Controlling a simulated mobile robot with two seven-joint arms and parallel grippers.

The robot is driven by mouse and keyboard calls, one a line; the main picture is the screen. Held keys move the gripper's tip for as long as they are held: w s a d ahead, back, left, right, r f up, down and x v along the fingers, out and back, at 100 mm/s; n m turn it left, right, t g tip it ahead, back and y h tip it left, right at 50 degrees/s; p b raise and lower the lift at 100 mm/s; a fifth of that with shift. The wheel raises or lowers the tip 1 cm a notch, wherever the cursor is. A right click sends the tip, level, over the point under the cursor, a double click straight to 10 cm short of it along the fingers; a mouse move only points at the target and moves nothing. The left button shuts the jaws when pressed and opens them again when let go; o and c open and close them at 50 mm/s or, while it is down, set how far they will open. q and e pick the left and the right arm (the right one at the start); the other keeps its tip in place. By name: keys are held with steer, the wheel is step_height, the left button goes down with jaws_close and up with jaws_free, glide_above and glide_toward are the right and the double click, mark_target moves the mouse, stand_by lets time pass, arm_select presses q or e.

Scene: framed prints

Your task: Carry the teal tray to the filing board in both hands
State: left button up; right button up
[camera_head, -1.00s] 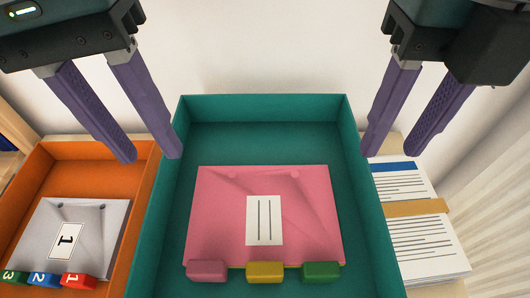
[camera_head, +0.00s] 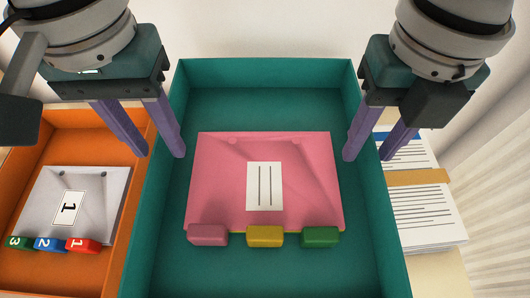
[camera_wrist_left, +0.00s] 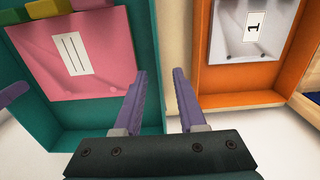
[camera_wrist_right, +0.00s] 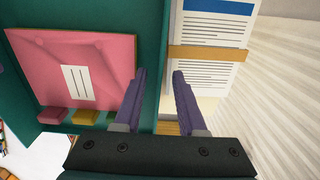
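The teal tray (camera_head: 265,75) stands in the middle of the head view. A pink folder (camera_head: 222,160) with a two-line label lies in it, with pink, yellow and green tabs along its near edge. My left gripper (camera_head: 161,156) is open over the tray's left wall, one finger on each side. It also shows in the left wrist view (camera_wrist_left: 158,71). My right gripper (camera_head: 366,158) is open over the right wall, one finger inside and one outside. It also shows in the right wrist view (camera_wrist_right: 160,71). I cannot make out the filing board.
An orange tray (camera_head: 52,150) with a grey folder (camera_head: 105,190) marked 1 and several numbered tabs stands close on the left. A banded stack of papers (camera_head: 425,220) lies close on the right. A pale wall is behind; a ribbed pale surface (camera_head: 490,190) is at far right.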

arm_select(q)
steer(key=shift+f, duration=1.1)
arm_select(e)
steer(key=shift+f, duration=1.15)
arm_select(q)
steer(key=shift+c, duration=0.3)
arm_select(e)
steer(key=shift+c, duration=0.3)
arm_select(q)
jaws_close()
arm_select(e)
jaws_close()
steer(key=shift+r, duration=0.1)
